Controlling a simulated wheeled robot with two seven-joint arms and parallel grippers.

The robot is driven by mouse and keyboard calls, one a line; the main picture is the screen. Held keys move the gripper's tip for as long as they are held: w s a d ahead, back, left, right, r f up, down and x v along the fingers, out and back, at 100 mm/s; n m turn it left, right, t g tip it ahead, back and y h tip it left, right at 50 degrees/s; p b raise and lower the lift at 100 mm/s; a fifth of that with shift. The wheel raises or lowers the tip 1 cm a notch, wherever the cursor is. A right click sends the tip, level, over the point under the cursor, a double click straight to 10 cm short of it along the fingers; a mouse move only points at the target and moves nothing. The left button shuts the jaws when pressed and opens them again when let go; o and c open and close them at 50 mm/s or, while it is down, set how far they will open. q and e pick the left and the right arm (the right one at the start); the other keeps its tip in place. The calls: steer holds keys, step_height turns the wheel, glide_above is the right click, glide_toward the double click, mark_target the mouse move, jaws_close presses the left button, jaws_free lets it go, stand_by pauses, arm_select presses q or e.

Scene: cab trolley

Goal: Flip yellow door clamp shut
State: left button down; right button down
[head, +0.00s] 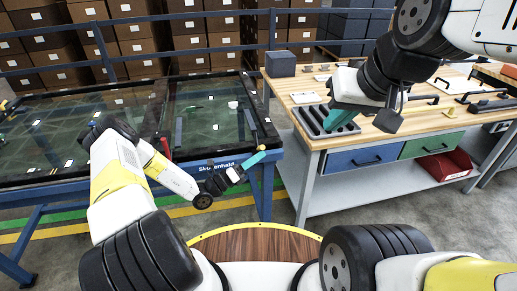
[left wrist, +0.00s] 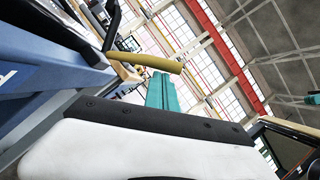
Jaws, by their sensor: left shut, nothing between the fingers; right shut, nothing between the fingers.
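The yellow door clamp (head: 255,159) is at the right front corner of the blue-framed table, by the Skidenhald label. In the left wrist view its yellow bar (left wrist: 150,63) runs roughly level from a dark bracket. My left gripper (head: 236,173) is shut and empty, with its teal fingers just below and left of the bar. In the left wrist view the teal fingers (left wrist: 164,94) stand close to the bar's right part; I cannot tell if they touch. My right gripper (head: 338,117) is shut and empty over the wooden bench, away from the clamp.
The blue-framed table (head: 60,185) with dark glass panels fills the left. The wooden bench (head: 375,130) on the right holds a black slotted tray (head: 318,122), a grey box (head: 280,64) and tools. A round wooden top (head: 258,243) lies close in front of me.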

arm_select(q)
steer(key=r+n, duration=0.1)
steer(key=w+r+n+y, duration=0.1)
steer(key=n, duration=0.1)
steer(key=shift+a+n+t+y, duration=0.2)
steer(key=shift+n+t+y, duration=0.1)
steer(key=shift+t, duration=0.1)
steer(key=shift+w+a+r+n+y, duration=0.15)
steer(key=shift+w+r+n+y, duration=0.45)
steer(key=shift+n, duration=0.35)
steer(key=shift+w+a+r+n+y, duration=0.15)
steer(key=shift+w+r+n+y, duration=0.2)
steer(key=shift+w+n, duration=0.5)
steer(key=shift+w+a+r+n+y, duration=0.15)
steer(key=shift+w+r+n+y, duration=0.3)
steer(key=shift+n, duration=0.55)
steer(key=shift+w+r, duration=0.15)
steer(key=shift+w, duration=0.1)
steer(key=shift+s, duration=0.1)
